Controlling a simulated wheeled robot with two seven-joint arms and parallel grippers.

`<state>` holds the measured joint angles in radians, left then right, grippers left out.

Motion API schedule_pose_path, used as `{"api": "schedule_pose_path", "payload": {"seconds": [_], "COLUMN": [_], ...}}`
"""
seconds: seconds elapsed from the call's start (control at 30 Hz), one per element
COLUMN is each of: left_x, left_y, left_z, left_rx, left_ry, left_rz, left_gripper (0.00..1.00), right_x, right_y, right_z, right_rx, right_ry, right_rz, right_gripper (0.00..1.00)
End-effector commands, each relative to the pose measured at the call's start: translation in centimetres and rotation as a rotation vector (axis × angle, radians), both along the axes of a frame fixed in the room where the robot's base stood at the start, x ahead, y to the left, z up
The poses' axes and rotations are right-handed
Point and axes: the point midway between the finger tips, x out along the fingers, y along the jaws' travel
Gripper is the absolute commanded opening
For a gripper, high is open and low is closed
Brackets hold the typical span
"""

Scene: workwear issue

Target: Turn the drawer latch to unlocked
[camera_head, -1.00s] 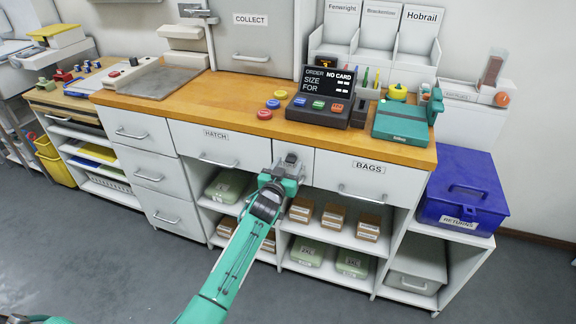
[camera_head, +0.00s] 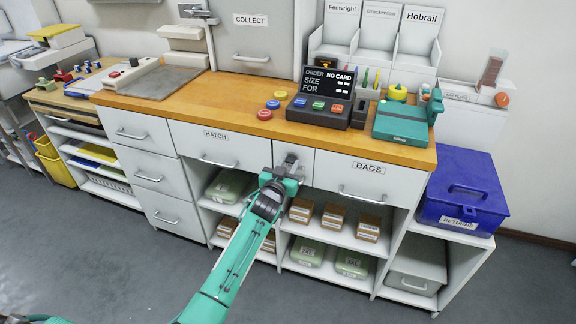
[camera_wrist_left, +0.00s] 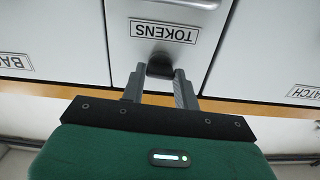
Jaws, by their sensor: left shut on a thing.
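The narrow white drawer (camera_head: 305,153) sits between the HATCH and BAGS drawers under the wooden counter. In the left wrist view, which is upside down, this drawer (camera_wrist_left: 205,60) carries a TOKENS label (camera_wrist_left: 163,31). The small dark latch (camera_wrist_left: 160,66) stands out from the drawer front, between the label and the counter edge. My left gripper (camera_wrist_left: 160,84) is shut on the latch, one finger on each side. In the head view my left gripper (camera_head: 287,170) covers much of the drawer front. I cannot read the latch's marked position. My right gripper is not in view.
The BAGS drawer (camera_head: 350,183) and HATCH drawer (camera_head: 220,146) flank the narrow drawer, with bar handles standing out. Open shelves with boxes (camera_head: 333,217) lie below. An order terminal (camera_head: 320,108) stands on the counter above. The floor at the left front is clear.

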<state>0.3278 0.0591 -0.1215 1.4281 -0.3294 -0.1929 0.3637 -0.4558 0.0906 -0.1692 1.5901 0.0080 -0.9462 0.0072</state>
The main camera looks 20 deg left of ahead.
Motion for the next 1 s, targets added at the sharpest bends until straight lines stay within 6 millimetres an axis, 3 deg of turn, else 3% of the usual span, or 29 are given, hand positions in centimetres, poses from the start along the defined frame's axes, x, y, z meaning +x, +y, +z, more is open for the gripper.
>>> {"api": "schedule_pose_path", "payload": {"seconds": [0.5,1.0], "left_x": [0.0,0.0], "left_y": [-0.1,-0.1], "left_z": [0.0,-0.1], "left_rx": [0.416,0.893], "left_ry": [-0.014,-0.029], "left_rz": [-0.001,-0.001], "left_gripper": [0.08,0.08], "right_x": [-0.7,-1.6], "right_y": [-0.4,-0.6], "right_z": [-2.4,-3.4], "right_rx": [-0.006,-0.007], "right_ry": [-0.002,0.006], "right_rz": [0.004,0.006], "right_gripper": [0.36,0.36]}}
